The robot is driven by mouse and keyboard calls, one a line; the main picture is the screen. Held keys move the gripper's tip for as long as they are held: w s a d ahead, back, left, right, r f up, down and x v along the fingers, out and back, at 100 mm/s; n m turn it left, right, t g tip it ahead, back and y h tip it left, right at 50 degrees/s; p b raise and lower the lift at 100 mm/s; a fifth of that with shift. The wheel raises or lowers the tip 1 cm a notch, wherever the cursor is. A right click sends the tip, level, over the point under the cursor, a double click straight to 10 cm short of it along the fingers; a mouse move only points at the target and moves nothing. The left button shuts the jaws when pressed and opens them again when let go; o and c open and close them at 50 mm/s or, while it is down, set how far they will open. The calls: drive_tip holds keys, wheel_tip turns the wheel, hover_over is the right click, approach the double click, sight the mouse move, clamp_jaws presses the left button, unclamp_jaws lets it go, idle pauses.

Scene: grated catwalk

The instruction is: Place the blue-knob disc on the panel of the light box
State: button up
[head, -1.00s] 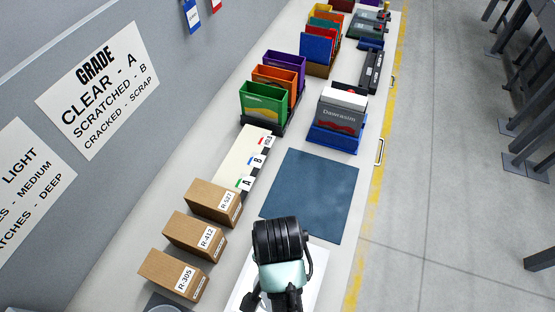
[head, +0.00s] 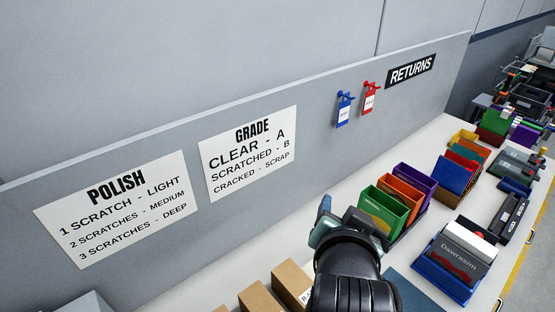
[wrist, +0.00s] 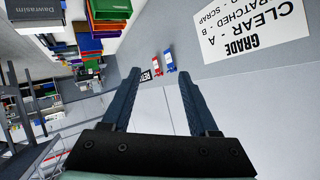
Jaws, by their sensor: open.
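My gripper (wrist: 157,88) is open and empty in the wrist view, its two dark fingers apart with the grey wall beyond them. In the head view my arm rises from the bottom, and the gripper end (head: 328,222) is raised in front of the wall panel, partly hidden by my own wrist. I do not see a blue-knob disc in either current view. I cannot make out the light box either; the near bench is cut off by the lower edge of the head view.
A blue tray (head: 440,282) holds a white-topped box. Blue (head: 343,110) and red (head: 369,100) tags hang on the wall near the RETURNS sign (head: 411,69).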

drive_tip(key=w+a+r+n+t, duration=0.1)
drive_tip(key=a+r+n+t, duration=0.15)
drive_tip(key=r, duration=0.65)
drive_tip(key=a+r+n+t, duration=0.1)
drive_tip(key=a+r+t, duration=0.25)
drive_tip(key=r, duration=0.55)
drive_tip(key=s+a+r+n+t+y, duration=0.1)
drive_tip(key=s+r+t, duration=0.3)
drive_tip(key=r, duration=0.6)
drive_tip(key=s+a+r+n+t+y, duration=0.1)
drive_tip(key=s+r+t, duration=0.4)
drive_tip(key=r, duration=0.5)
drive_tip(key=s+a+n, duration=0.1)
drive_tip(key=s+a, duration=0.1)
drive_tip(key=shift+a+r+y, duration=0.3)
